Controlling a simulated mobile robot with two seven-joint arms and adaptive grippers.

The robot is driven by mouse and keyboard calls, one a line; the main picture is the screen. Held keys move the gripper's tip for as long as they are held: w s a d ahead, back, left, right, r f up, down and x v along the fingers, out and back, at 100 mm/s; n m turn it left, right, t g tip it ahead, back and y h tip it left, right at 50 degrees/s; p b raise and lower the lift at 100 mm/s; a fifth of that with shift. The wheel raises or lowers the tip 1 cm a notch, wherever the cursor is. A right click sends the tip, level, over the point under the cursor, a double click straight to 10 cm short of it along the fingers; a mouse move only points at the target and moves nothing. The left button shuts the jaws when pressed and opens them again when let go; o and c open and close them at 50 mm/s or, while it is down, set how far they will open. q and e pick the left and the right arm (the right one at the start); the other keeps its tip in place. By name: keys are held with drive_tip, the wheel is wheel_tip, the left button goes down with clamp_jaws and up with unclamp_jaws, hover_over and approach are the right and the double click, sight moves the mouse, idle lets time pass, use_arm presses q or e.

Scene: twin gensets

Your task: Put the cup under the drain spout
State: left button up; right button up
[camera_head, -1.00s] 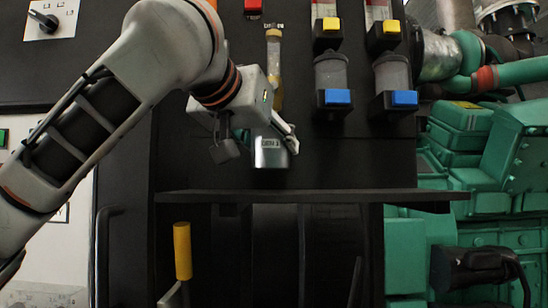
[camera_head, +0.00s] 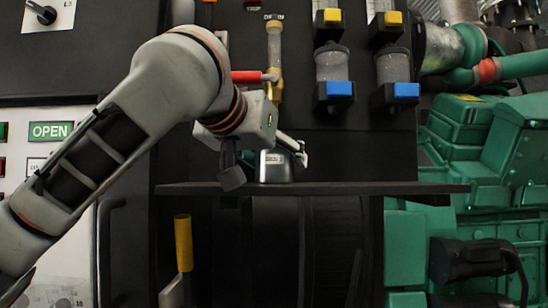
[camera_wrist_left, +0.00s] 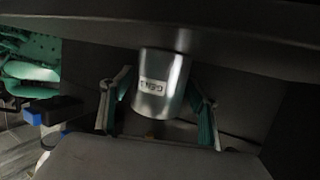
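The cup (camera_head: 275,170) is a small silver metal cup with a printed label. In the head view it stands upright at the top face of the black shelf, resting on it or just above. My left gripper (camera_head: 268,152) reaches it from the upper left. A brass fitting (camera_head: 274,90) under a clear tube, likely the drain spout, hangs above the cup. My right gripper is not in view.
The black shelf (camera_head: 390,188) runs under the cup, with bare room to its right. A red lever (camera_head: 247,76) sticks out left from the brass fitting. Blue-based filter bowls (camera_head: 335,70) hang to the right. A yellow handle (camera_head: 183,243) stands below the shelf at left.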

use_arm(q)
drive_tip(key=shift+r, duration=0.1)
drive_tip(key=shift+s+r, duration=0.15)
drive_tip(key=shift+s, duration=0.05)
drive_tip(key=b+v, duration=0.1)
drive_tip(key=v, duration=1)
drive_tip(key=shift+s, duration=0.3)
drive_tip(key=shift+r, duration=0.1)
